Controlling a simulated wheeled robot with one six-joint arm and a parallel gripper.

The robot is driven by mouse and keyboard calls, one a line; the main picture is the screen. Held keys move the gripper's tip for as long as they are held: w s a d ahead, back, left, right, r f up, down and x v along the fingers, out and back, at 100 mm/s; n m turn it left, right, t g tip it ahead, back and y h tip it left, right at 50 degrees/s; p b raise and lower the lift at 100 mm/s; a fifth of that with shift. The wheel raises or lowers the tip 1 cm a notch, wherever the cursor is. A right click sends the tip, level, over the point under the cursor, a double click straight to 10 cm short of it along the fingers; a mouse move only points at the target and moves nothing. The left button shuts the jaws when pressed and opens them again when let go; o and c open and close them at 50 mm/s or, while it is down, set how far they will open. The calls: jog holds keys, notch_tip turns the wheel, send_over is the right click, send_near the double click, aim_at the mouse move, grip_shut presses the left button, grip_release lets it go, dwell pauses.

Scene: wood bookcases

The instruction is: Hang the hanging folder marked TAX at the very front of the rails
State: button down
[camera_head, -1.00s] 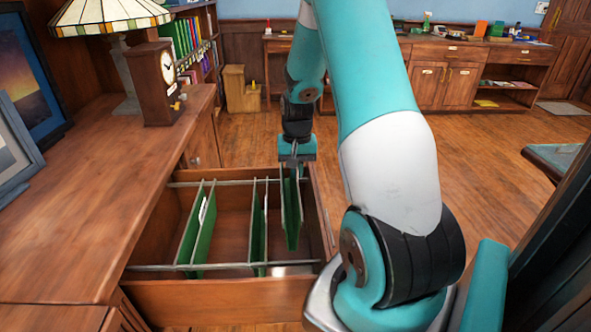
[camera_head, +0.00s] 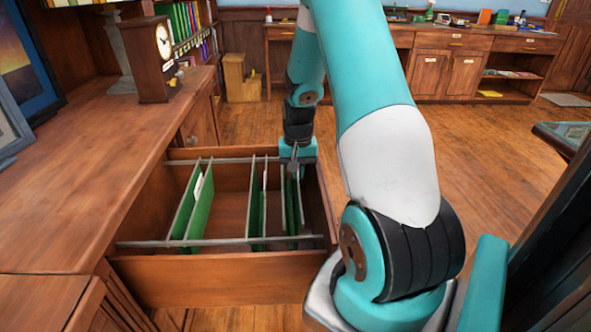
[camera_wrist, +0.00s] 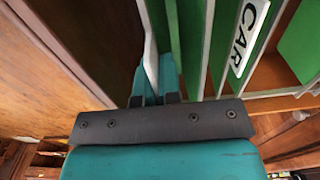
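An open wooden drawer (camera_head: 215,282) has two metal rails (camera_head: 205,243) with green hanging folders between them. My gripper (camera_head: 294,172) is low over the far rail at the drawer's right end. It is shut on the top bar of a green folder (camera_head: 299,208), which hangs at rail height, rightmost of the folders. In the wrist view, the fingers (camera_wrist: 155,82) close around this folder's pale bar (camera_wrist: 150,45). No TAX label is readable. Whether the held folder's hooks rest on both rails cannot be told.
Other folders hang at the left (camera_head: 198,210) and middle (camera_head: 256,205), with a wide gap between these groups. A wooden desktop (camera_head: 90,175) with a clock (camera_head: 157,60) lies left of the drawer. Open floor (camera_head: 460,180) lies to the right.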

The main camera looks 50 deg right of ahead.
jog(key=shift+f+b, duration=1.1)
jog(key=shift+f, duration=1.15)
jog(key=c, duration=1.2)
grip_release()
jog(key=shift+c, duration=0.2)
jog(key=shift+r, duration=0.15)
notch_tip(320, 180, up, 17)
jog(key=p, duration=0.4)
jog(key=shift+s, duration=0.1)
